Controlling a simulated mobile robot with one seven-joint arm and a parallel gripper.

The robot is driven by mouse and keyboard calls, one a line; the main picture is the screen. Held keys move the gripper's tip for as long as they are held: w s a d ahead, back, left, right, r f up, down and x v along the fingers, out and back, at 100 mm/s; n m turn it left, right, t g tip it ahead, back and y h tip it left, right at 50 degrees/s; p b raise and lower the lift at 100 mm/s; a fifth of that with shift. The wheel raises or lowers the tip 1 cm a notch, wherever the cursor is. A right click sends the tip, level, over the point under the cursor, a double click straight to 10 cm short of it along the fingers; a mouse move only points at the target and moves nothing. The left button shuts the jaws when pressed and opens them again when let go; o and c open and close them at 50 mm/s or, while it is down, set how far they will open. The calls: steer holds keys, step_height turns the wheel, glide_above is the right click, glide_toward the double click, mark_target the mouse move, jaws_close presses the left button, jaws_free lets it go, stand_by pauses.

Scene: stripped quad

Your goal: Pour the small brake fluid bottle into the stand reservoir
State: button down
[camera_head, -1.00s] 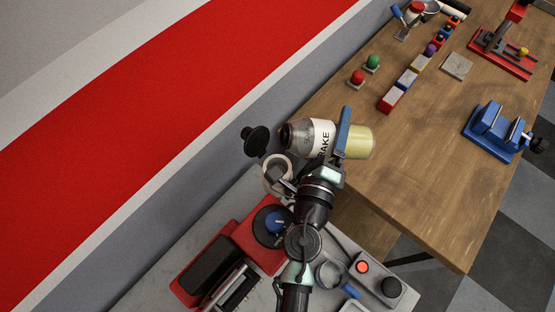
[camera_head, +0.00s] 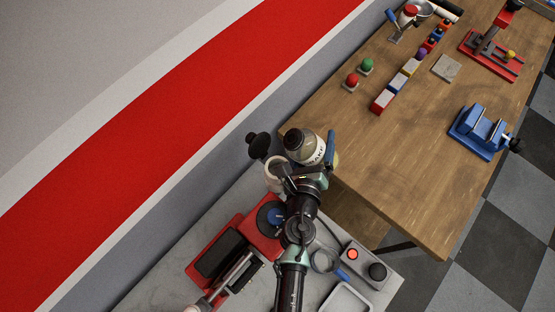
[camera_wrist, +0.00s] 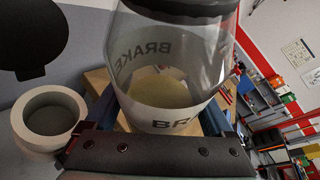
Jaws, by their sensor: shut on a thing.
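The brake fluid bottle (camera_head: 303,143) is clear with a white BRAKE label and a dark top. My gripper (camera_head: 315,168) is shut around its body; one blue finger shows beside it in the head view. In the wrist view the bottle (camera_wrist: 178,55) stands between the blue fingers, dark top up, with pale yellow fluid low inside. A white, thick-walled round cup (camera_head: 274,171), apparently the stand reservoir, is just left of the gripper. Its open rim shows in the wrist view (camera_wrist: 28,135), left of and apart from the bottle. I cannot tell whether the mouth is open.
A black disc (camera_head: 258,145) stands beside the cup. A red machine (camera_head: 232,250) and a button box (camera_head: 364,262) are on the grey bench. The wooden table holds coloured blocks (camera_head: 396,88) and a blue vise (camera_head: 480,130); its near middle is clear.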

steer(key=shift+w+d+f+m, duration=0.1)
steer(key=shift+f+m, duration=0.2)
steer(key=shift+f, duration=0.4)
steer(key=shift+m+y+p, duration=0.3)
steer(key=shift+m+p, duration=0.1)
steer(key=shift+p, duration=0.4)
steer(key=f+m+g+y+p, duration=0.1)
steer(key=p, duration=0.1)
steer(key=shift+d+m+p, duration=0.1)
steer(key=shift+m+p, duration=0.25)
steer(key=shift+m, duration=0.05)
steer(key=shift+f+m+y, duration=0.6)
steer(key=shift+f+y, duration=0.1)
steer(key=shift+f, duration=0.55)
steer(key=shift+r+p, duration=0.4)
steer(key=shift+r, duration=2.05)
